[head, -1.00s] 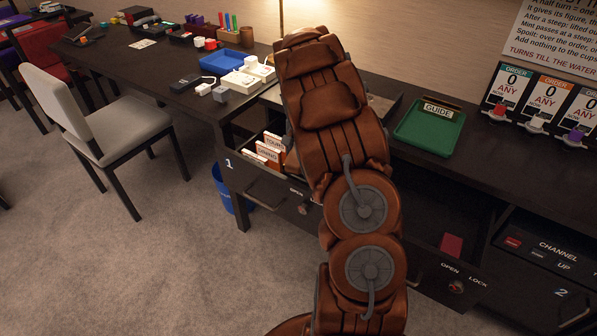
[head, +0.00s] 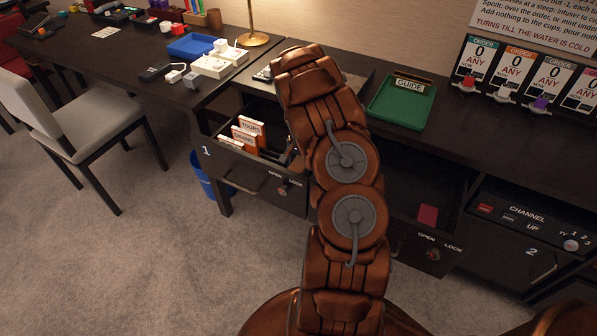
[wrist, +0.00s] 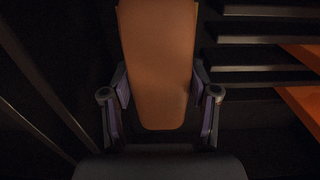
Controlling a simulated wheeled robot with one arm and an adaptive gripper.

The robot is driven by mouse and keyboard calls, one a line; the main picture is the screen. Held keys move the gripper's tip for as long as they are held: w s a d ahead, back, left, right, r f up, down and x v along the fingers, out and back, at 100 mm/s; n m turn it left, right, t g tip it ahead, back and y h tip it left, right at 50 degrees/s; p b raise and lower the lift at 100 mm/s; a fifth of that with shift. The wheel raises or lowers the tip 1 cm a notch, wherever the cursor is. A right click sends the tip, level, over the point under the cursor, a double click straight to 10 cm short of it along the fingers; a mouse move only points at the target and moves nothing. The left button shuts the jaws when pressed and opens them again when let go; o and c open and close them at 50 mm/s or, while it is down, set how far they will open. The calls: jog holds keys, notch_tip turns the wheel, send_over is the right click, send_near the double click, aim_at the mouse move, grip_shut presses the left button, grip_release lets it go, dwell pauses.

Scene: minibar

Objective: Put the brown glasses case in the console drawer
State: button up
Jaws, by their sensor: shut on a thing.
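The brown glasses case (wrist: 158,45) is long and tapered and fills the upper middle of the wrist view. My gripper (wrist: 160,95) is shut on it, one finger along each side. In the head view my arm hides the case and most of my gripper. The arm reaches down by an open drawer (head: 232,172) marked 1, which holds upright white and orange cards (head: 247,135). Another open compartment (head: 400,200), with a red item (head: 428,215) inside, lies right of my arm. I cannot tell from the view whether the case is inside a drawer.
The dark console top carries a green GUIDE tray (head: 378,113), a lamp base (head: 243,40), a blue tray (head: 190,46) and white blocks (head: 220,66). A grey chair (head: 90,115) and blue bin (head: 200,178) stand left. Dark slats (wrist: 262,55) lie right in the wrist view.

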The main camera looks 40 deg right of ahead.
jog(key=shift+f, duration=1.9)
jog(key=shift+f, duration=0.2)
jog(key=o, duration=0.9)
jog(key=shift+o, duration=0.2)
jog(key=shift+r, duration=0.1)
